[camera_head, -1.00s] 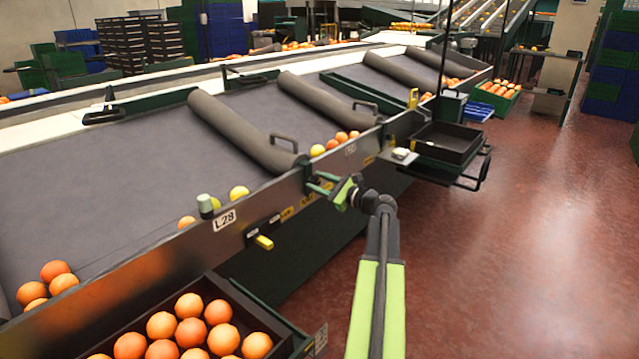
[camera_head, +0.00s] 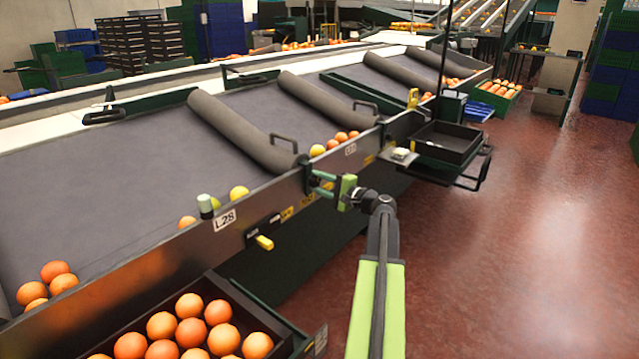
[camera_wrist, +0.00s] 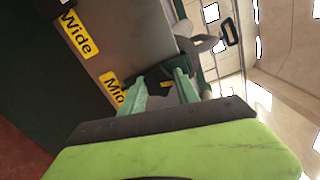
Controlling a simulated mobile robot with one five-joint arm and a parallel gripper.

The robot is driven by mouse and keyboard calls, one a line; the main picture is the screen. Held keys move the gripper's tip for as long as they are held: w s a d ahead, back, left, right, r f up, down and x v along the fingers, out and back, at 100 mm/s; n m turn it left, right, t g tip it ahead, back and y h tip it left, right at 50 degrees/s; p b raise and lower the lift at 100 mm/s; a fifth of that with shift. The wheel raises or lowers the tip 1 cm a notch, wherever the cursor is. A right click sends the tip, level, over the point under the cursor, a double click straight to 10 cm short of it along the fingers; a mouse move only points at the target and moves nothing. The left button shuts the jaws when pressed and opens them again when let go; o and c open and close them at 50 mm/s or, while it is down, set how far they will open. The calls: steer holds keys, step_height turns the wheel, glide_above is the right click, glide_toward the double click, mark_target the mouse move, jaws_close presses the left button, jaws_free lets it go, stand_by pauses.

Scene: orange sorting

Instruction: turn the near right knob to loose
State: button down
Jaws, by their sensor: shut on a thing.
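The dark knob (camera_head: 303,171) sits on the metal side rail at the end of the nearest long padded roll. My gripper (camera_head: 313,179) is shut on it from the aisle side. In the wrist view, the two green fingers (camera_wrist: 166,88) stand on either side of the dark knob, and a small yellow mark (camera_wrist: 167,84) shows between them. A yellow label reading "Wide" (camera_wrist: 76,33) and another, partly covered, reading "Mid" (camera_wrist: 112,90) are on the plate beside the fingers. No "loose" label can be read, and the fingers hide much of the knob.
A yellow lever (camera_head: 264,242) juts from the rail left of my gripper, near the L28 label (camera_head: 224,221). A black tray (camera_head: 447,142) sticks out on the right. A crate of oranges (camera_head: 272,322) stands at lower left. The red floor at right is clear.

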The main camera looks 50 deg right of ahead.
steer(key=shift+n, duration=1.1)
steer(key=c, duration=0.9)
jaws_free()
steer(key=s+d, duration=0.1)
steer(key=s, duration=1.6)
steer(key=shift+s+d, duration=0.2)
steer(key=shift+d, duration=0.05)
